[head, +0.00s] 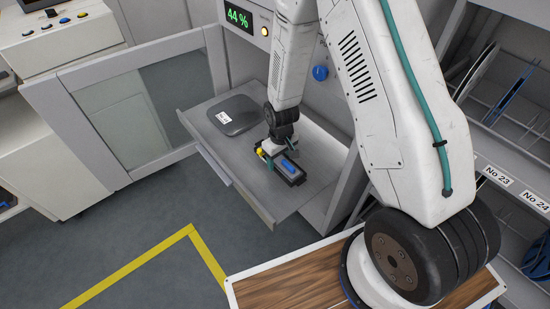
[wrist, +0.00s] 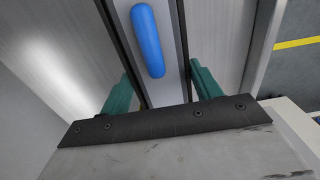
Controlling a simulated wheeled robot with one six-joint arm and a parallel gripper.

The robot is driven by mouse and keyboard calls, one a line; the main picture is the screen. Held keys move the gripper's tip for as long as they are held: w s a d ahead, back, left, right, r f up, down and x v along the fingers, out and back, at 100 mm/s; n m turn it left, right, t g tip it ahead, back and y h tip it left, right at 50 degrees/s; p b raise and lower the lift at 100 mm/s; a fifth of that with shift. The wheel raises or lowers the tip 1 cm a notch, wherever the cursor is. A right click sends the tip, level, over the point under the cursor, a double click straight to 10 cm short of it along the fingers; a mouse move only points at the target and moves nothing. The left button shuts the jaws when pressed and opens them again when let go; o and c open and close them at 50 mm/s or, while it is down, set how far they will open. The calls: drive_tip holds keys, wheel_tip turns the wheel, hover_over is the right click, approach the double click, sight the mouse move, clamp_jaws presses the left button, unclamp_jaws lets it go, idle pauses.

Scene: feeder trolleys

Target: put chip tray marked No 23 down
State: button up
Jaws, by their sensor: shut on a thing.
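The chip tray (head: 290,172) is a narrow dark tray with a grey top and a blue grip on it. I cannot read a number on it. My gripper (head: 279,152) points down over the pulled-out grey shelf (head: 232,169) and is shut on the tray. In the wrist view, my gripper's green fingers (wrist: 164,88) sit at both sides of the tray (wrist: 170,75), with the blue grip between and ahead of them. The tray is at or just above the shelf's surface; I cannot tell whether it touches.
A dark grey rounded case (head: 235,112) with a white label lies on the shelf, behind and left of the tray. An open glazed door (head: 130,110) stands at left. A display (head: 239,16) reads 44 %. Racks labelled No 23 (head: 498,176) and No 24 are at right.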

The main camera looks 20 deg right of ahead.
drive_tip(key=shift+w+a+f, duration=0.1)
drive_tip(key=shift+w, duration=0.7)
drive_tip(key=shift+w+a+f, duration=0.1)
drive_tip(key=shift+w, duration=0.65)
drive_tip(key=shift+w+f, duration=0.15)
drive_tip(key=shift+f, duration=1.55)
drive_tip(key=shift+f, duration=0.15)
drive_tip(key=o, duration=1.1)
